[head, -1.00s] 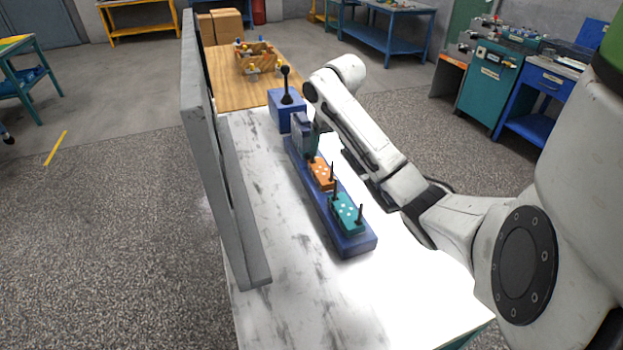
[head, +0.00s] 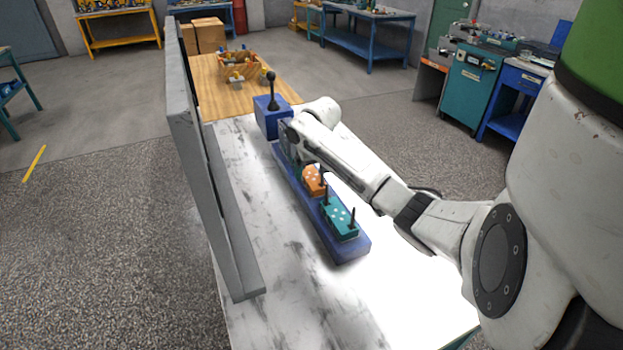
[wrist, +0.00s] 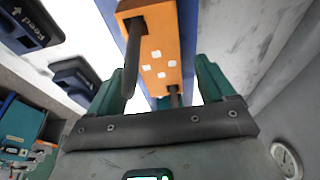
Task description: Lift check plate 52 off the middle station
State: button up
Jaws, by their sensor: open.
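An orange plate (head: 315,180) with white spots sits at the middle of the long blue base (head: 352,248). No number is readable on it. In the wrist view the orange plate (wrist: 172,35) lies between two dark upright pegs, one close to the camera (wrist: 134,55). My gripper (wrist: 160,82) is open, with one green finger on each side of the plate. Bright gaps show between fingers and plate, and I cannot tell their depth. In the head view my wrist partly hides the base's far end. A teal spotted plate (head: 339,218) sits at the near end, between pegs.
A tall grey panel (head: 198,190) stands left of the base. A blue box with a black lever (head: 271,92) stands behind it. Dark blocks (wrist: 73,78) lie beside the base in the wrist view. The white tabletop (head: 275,270) is clear in front.

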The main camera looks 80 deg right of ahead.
jog(key=shift+x, duration=1.1)
jog(key=c, duration=1.5)
jog(key=shift+r, duration=0.15)
